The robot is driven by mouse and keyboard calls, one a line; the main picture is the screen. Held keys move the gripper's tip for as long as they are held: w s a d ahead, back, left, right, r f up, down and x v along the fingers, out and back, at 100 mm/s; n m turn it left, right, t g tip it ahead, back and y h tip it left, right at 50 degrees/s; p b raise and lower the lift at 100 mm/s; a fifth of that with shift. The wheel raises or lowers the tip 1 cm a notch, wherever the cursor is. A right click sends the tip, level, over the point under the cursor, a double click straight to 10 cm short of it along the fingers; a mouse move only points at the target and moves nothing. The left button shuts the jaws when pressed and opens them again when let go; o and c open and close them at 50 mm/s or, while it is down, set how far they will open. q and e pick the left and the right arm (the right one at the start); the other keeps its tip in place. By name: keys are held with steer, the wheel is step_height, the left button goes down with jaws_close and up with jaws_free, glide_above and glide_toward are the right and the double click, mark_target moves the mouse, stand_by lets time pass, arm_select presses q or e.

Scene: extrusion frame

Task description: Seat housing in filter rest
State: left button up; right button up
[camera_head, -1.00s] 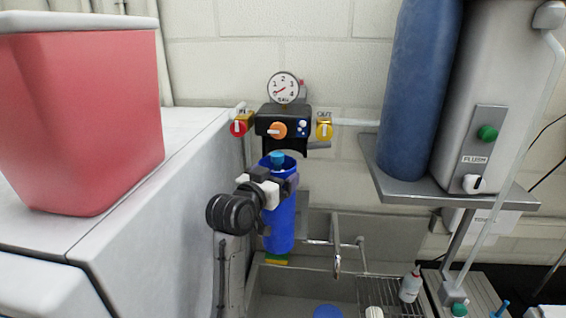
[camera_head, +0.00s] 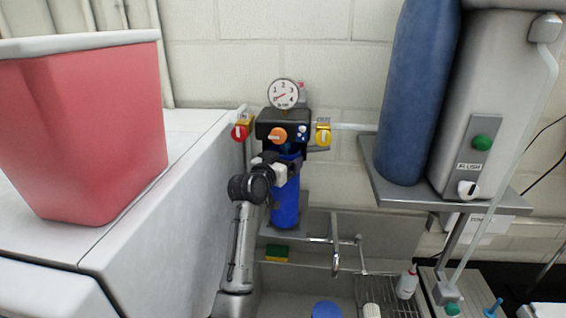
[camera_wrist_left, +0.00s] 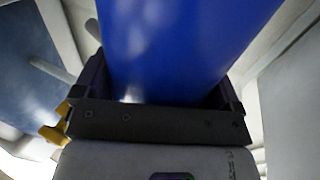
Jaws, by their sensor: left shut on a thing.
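The blue cylindrical housing (camera_head: 286,206) stands upright below the black filter head (camera_head: 284,124) on the back wall. My left gripper (camera_head: 281,172) is shut on the upper part of the housing. In the left wrist view the housing (camera_wrist_left: 180,45) fills the space between the dark jaws (camera_wrist_left: 160,118). The housing's top is close under the head, partly hidden by the gripper and the head's shadow. A grey ledge (camera_head: 268,231), perhaps the filter rest, shows around the housing's bottom; I cannot tell whether they touch. My right gripper is not in view.
A pressure gauge (camera_head: 284,94) tops the head, between a red valve (camera_head: 240,132) and a yellow valve (camera_head: 323,135). A sink faucet (camera_head: 336,245) stands to the right. A sponge (camera_head: 277,252) lies below. A shelf (camera_head: 400,188) holds a blue tank (camera_head: 417,95).

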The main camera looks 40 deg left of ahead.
arm_select(q)
steer(key=shift+f+p, duration=0.4)
steer(key=shift+f, duration=0.4)
steer(key=o, duration=1.4)
steer(key=shift+w, duration=0.1)
steer(key=s, duration=0.1)
steer(key=s+b, duration=0.1)
steer(key=s, duration=0.3)
steer(key=shift+s+d+b, duration=0.25)
steer(key=shift+d+b, duration=0.1)
steer(key=shift+b, duration=0.05)
